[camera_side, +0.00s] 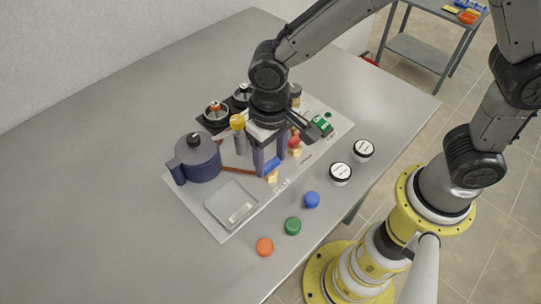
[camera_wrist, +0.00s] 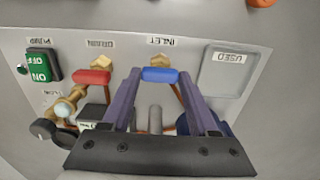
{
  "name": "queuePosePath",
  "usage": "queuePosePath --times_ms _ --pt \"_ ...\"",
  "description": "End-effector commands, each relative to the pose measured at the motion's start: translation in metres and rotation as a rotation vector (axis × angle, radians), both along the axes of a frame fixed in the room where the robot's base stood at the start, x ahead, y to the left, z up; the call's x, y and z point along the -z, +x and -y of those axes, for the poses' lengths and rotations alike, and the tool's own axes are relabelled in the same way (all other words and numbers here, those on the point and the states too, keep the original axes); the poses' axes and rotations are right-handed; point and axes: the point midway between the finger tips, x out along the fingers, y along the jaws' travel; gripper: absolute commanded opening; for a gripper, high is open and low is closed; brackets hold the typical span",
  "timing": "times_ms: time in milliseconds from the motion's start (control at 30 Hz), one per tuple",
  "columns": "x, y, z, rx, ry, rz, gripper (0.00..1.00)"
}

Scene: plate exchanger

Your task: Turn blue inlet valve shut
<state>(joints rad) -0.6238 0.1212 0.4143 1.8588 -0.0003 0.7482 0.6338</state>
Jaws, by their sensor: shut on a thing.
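The blue inlet valve handle (camera_wrist: 160,75) lies crosswise in the wrist view, below the INLET label, on a brass valve body partly hidden under it. It also shows in the side view (camera_side: 272,165) at the foot of my gripper (camera_side: 267,166). The two purple fingers of my gripper (camera_wrist: 159,77) stand at either end of the handle and are shut on it. The exact contact at the fingertips is hard to see.
A red valve handle (camera_wrist: 92,77) sits left of the blue one, beside a green ON switch (camera_wrist: 43,66). The USED tray (camera_wrist: 222,72) is at the right. A blue-grey pot (camera_side: 199,160) and yellow-topped post (camera_side: 238,122) stand close to my gripper. Loose caps (camera_side: 292,226) lie in front.

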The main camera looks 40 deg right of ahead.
Motion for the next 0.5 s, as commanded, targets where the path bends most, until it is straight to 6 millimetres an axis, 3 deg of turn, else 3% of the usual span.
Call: queuePosePath --times_ms 367,400,500 --pt "-0.0021 0.0013 -0.0006 0.009 0.004 0.005 0.04" --pt "-0.0021 0.0014 -0.0006 0.009 0.004 0.005 0.62" --pt "-0.0018 0.0012 -0.0005 0.008 0.003 0.004 0.8"
